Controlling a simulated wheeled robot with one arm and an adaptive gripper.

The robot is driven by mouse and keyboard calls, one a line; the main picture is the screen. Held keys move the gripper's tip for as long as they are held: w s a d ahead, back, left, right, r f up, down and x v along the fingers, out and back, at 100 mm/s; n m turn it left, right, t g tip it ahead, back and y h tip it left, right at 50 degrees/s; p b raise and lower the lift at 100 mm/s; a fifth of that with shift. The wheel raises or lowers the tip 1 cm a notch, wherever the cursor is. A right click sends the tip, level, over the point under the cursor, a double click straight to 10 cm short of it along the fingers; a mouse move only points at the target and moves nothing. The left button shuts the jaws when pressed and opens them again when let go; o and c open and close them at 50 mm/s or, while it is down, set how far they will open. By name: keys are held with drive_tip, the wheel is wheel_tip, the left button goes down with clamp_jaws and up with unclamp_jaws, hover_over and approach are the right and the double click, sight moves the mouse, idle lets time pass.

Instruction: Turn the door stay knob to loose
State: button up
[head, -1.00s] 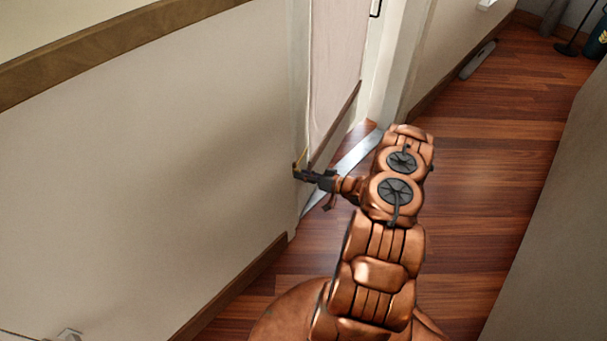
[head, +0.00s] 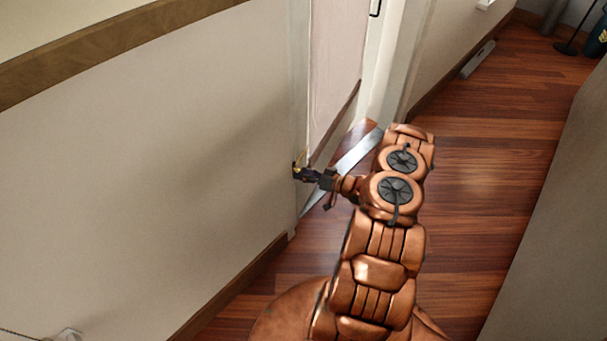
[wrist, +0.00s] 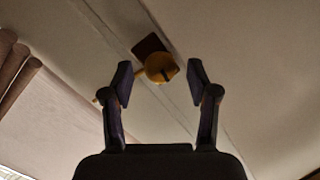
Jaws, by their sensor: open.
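The door stay knob (wrist: 159,68) is a round yellow-orange piece with a dark bar across it, in front of a dark square plate (wrist: 150,47) in the wrist view. A thin yellow rod sticks out from its left side. My gripper (wrist: 160,80) is open, with its two dark fingertips apart on the left and right of the knob; contact cannot be made out. In the head view my gripper (head: 300,172) is at the door frame's edge, and it mostly hides the knob.
The door (head: 335,75) is a pale panel just behind the gripper, with a metal threshold strip (head: 352,160) below. A wall (head: 150,170) with wooden trim stands at the left. Wooden floor (head: 480,190) is clear at the right, up to a grey surface (head: 560,220).

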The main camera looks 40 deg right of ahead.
drive_tip(key=v, duration=1.2)
drive_tip(key=shift+w, duration=0.1)
